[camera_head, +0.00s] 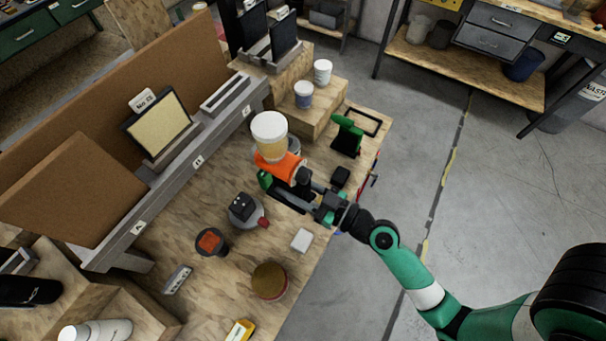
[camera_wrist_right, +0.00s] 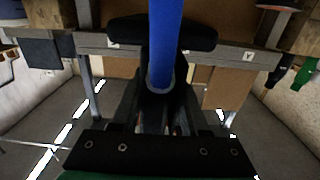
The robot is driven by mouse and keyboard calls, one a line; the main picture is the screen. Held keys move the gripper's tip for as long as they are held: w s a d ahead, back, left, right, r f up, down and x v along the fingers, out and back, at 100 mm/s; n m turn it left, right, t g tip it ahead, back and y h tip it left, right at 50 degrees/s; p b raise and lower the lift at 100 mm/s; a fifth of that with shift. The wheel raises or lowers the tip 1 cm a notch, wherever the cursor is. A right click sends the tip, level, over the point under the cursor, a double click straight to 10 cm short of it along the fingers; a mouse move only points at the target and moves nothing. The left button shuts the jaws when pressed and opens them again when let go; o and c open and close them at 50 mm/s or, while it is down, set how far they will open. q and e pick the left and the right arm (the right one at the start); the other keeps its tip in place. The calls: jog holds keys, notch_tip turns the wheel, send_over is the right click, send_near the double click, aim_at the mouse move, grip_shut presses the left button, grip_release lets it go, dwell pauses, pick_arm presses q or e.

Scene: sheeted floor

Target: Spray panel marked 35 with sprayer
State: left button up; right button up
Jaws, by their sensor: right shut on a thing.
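An orange sprayer (camera_head: 279,164) with a white-lidded cup (camera_head: 269,135) on top is held over the wooden bench. My right gripper (camera_head: 306,187) is shut on it. In the right wrist view, a blue part (camera_wrist_right: 165,45) rises between the black jaws of my right gripper (camera_wrist_right: 158,95). A cream panel (camera_head: 160,121) in a dark frame stands tilted in the grey rail to the left of the sprayer. Its small white tag (camera_head: 142,99) is hard to read, perhaps 35. The sprayer is apart from this panel. My left gripper is not in view.
The grey slotted rail (camera_head: 122,240) runs along a brown backboard (camera_head: 110,90). Dark panels (camera_head: 285,37) stand at the back. White-lidded cups (camera_head: 303,95) sit on a wooden step.

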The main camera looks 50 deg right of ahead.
jog(key=s+a+p, duration=0.1)
jog(key=a+p, duration=1.4)
jog(key=a, duration=0.2)
jog(key=shift+s+r, duration=0.15)
